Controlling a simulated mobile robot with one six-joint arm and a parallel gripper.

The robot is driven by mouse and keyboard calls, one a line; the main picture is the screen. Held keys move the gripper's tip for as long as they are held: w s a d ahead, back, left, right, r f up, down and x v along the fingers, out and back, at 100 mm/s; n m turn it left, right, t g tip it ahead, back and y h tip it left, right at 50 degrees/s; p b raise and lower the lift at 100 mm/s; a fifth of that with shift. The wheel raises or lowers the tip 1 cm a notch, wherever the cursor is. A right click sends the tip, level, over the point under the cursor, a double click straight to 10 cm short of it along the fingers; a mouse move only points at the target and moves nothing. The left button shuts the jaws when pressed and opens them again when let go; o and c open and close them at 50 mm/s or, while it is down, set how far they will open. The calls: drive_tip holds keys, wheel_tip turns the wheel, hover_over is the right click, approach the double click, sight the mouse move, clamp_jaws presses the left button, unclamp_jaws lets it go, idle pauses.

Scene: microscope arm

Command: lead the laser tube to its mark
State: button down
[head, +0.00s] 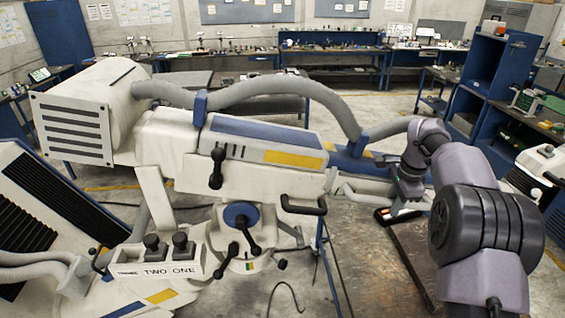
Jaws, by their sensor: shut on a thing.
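The laser tube appears to be the long white and blue arm body (265,140) with a yellow panel, in the middle of the head view. Its blue front part (352,168) runs right toward my gripper. My gripper (398,209) is at the right end of this arm, pointing down, shut at a pale bar (365,197) that sticks out there. The exact contact is small and partly hidden by my wrist. A black and orange piece shows at the fingertips. I cannot make out the mark.
A grey hose (285,85) arches over the arm body. A white control box (155,262) labelled TWO and ONE stands at lower left. A brown-topped bench (415,262) lies below my gripper.

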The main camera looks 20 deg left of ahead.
drive_tip(key=shift+s+a, duration=0.1)
drive_tip(key=shift+a, duration=0.15)
idle(0.7)
drive_tip(key=shift+s+a+r+b, duration=0.15)
drive_tip(key=shift+s+a+b, duration=0.05)
drive_tip(key=shift+a, duration=0.3)
drive_tip(key=shift+s+a+r+b, duration=0.15)
drive_tip(key=shift+s+a+b, duration=0.05)
drive_tip(key=shift+a, duration=0.25)
drive_tip(key=shift+c, duration=2.2)
unclamp_jaws()
drive_tip(key=shift+s+r, duration=0.1)
drive_tip(key=shift+r, duration=0.15)
